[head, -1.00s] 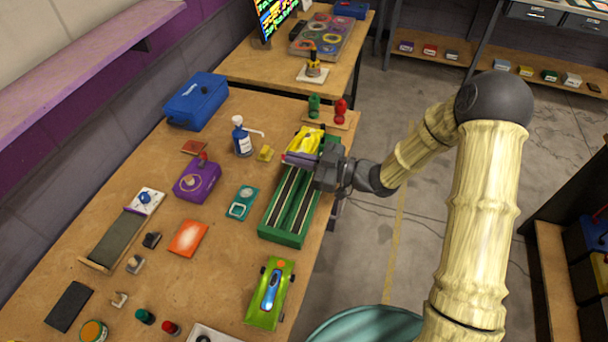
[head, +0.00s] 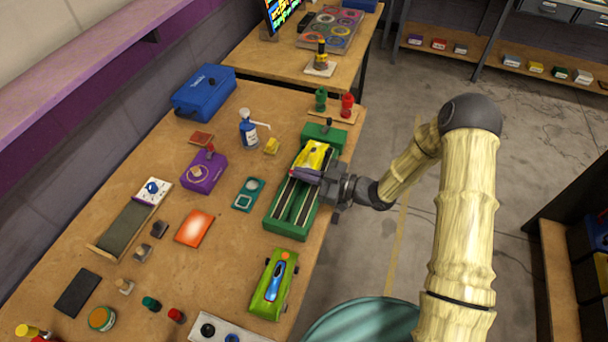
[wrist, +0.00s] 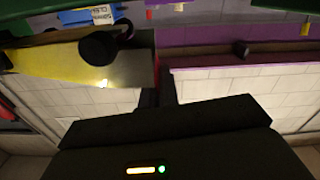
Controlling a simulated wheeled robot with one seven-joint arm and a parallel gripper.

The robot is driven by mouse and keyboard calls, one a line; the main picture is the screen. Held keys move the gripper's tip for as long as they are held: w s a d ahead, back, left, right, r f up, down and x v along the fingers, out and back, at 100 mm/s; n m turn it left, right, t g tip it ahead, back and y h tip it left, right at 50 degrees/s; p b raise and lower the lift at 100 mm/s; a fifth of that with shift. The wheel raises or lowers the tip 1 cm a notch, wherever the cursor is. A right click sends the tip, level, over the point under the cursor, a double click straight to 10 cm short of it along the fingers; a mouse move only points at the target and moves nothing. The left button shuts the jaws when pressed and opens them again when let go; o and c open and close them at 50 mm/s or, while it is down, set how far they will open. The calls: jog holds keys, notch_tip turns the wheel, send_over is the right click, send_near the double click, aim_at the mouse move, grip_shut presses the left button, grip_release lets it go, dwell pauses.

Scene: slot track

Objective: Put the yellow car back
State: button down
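The yellow car (head: 312,155) is at the far half of the green slot track (head: 287,231) in the head view. My gripper (head: 312,177) is at its near right side and appears shut on it. A purplish strip lies along the car's near end; I cannot tell if it is part of the car or a finger. The wrist view shows the yellow body (wrist: 60,62) with a black wheel, beside my dark fingers. I cannot tell whether the wheels touch the track.
A green car (head: 269,296) sits on the table's near part.

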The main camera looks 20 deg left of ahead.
jog(key=shift+f, duration=0.55)
jog(key=shift+f, duration=0.1)
jog(key=shift+f, duration=0.15)
jog(key=c, duration=1.7)
grip_release()
jog(key=shift+d+f, duration=0.1)
jog(key=shift+d, duration=0.25)
jog(key=d+b, duration=0.1)
jog(key=d, duration=0.4)
jog(key=d+b, duration=0.2)
jog(key=d, duration=0.4)
jog(key=s+d+r+b, duration=0.1)
jog(key=d, duration=0.4)
jog(key=shift+d, duration=0.35)
jog(key=shift+f, duration=0.1)
